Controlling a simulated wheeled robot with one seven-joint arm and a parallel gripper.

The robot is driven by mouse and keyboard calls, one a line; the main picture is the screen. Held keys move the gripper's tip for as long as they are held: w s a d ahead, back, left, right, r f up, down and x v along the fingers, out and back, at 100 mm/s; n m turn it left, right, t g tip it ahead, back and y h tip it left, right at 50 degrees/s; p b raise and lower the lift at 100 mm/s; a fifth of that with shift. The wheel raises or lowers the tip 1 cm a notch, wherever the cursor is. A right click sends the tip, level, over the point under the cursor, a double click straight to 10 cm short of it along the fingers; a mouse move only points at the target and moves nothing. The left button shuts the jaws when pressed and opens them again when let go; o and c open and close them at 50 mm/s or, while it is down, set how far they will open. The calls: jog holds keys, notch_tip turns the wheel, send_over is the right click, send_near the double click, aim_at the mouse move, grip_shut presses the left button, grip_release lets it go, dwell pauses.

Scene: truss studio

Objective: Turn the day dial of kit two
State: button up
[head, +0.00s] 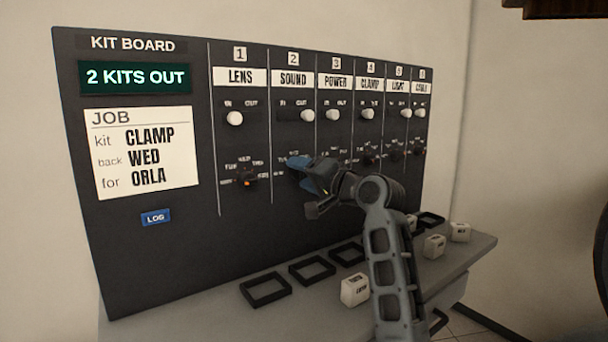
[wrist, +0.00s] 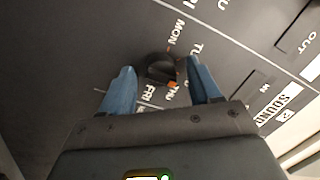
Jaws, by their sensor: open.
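The kit board (head: 150,255) is a dark upright panel with numbered columns. Column two is headed SOUND (head: 293,80). My gripper (head: 302,168) is at the lower part of that column and hides its day dial in the head view. In the wrist view the black day dial (wrist: 158,67) lies between the tips of my open gripper's blue fingers (wrist: 162,72). A finger stands on either side; I cannot tell whether they touch it. MON, part of TUE, THU and FRI show around the dial. An orange mark sits on its edge beside THU.
A job card (head: 148,150) reads CLAMP, WED, ORLA; the display (head: 135,77) reads 2 KITS OUT. Kit one's dial (head: 246,181) is left of my gripper. Below, a grey shelf (head: 225,312) carries black frames (head: 265,289) and several white blocks (head: 355,290).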

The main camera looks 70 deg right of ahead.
jog(key=shift+c, duration=0.3)
jog(key=c, duration=1)
jog(key=shift+o, duration=0.2)
jog(key=n+b, duration=0.1)
jog(key=n, duration=0.3)
jog(key=shift+g, duration=0.3)
jog(key=n, duration=0.4)
jog(key=shift+n+g+b, duration=0.3)
jog(key=shift+b, duration=0.05)
jog(key=n+b, duration=0.1)
jog(key=n, duration=0.3)
jog(key=shift+g+h, duration=0.3)
jog(key=shift+n+h+b, duration=0.35)
jog(key=shift+n+h, duration=0.05)
jog(key=shift+n, duration=1.6)
jog(key=shift+r, duration=0.1)
